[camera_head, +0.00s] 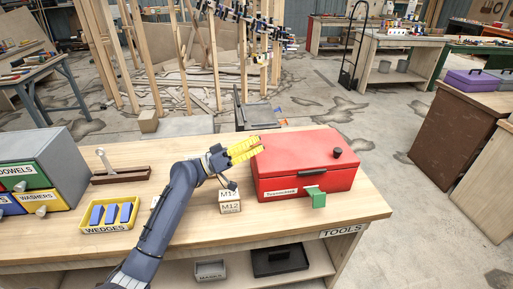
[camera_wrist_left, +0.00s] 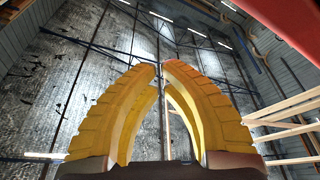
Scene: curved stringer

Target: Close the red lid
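The red toolbox (camera_head: 280,188) stands at the right of the workbench. Its red lid (camera_head: 300,150) lies down over the box, with a dark knob on top; I cannot tell if a thin gap is left. My right gripper is not in view.
Small M12 boxes (camera_head: 230,201) stand just left of the toolbox, under my left wrist. A yellow tray (camera_head: 88,227) of blue wedges and a drawer cabinet (camera_head: 32,146) are at the left. The bench top (camera_head: 355,208) right of the toolbox is clear.

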